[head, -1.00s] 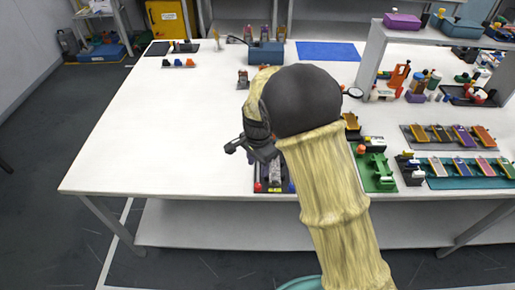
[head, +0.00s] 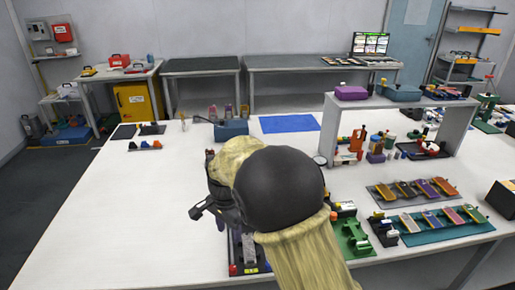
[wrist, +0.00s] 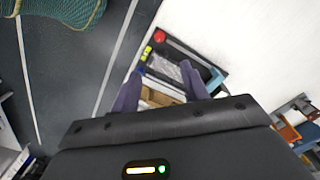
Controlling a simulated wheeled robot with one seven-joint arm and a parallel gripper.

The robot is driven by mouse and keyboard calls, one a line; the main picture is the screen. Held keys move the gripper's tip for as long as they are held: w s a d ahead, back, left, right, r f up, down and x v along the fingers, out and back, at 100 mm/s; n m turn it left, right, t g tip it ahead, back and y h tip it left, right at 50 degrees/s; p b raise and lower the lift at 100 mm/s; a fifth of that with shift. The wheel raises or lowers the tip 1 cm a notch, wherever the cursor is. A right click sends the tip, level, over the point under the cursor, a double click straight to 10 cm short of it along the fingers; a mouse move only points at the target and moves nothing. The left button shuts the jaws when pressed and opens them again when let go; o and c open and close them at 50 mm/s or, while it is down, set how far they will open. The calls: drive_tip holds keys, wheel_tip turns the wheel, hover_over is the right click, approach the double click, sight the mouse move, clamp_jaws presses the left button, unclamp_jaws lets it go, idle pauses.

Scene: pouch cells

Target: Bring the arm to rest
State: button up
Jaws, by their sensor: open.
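My gripper (head: 208,212) is held above the near part of the white table (head: 90,220), with my arm's dark rounded joint and pale sleeve covering much of it in the head view. In the wrist view my gripper (wrist: 160,90) shows two dark fingers spread apart with nothing between them. Below the fingers lies a dark tray (wrist: 178,52) with a red knob and yellow and grey parts. The same tray (head: 240,266) shows partly behind my arm in the head view.
Racks of coloured pouch cells (head: 432,220) lie at the right, beside a green fixture (head: 350,238). A raised white shelf (head: 400,104) stands behind them. A blue mat (head: 290,123) and a blue box (head: 231,130) lie at the back.

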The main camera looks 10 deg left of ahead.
drive_tip(key=s+d+r+n+t+p, duration=0.1)
drive_tip(key=s+d+r+n, duration=0.1)
drive_tip(key=d, duration=0.7)
drive_tip(key=s+d+r+n+p, duration=0.1)
drive_tip(key=s+d+r, duration=0.1)
drive_tip(key=d, duration=0.8)
drive_tip(key=s+d+n+t+p, duration=0.1)
drive_tip(key=s+d+n, duration=0.2)
drive_tip(key=s+d, duration=0.6)
drive_tip(key=shift+s+d+r+n+t, duration=0.15)
drive_tip(key=shift+d+r+n+t, duration=0.15)
drive_tip(key=shift+d, duration=0.25)
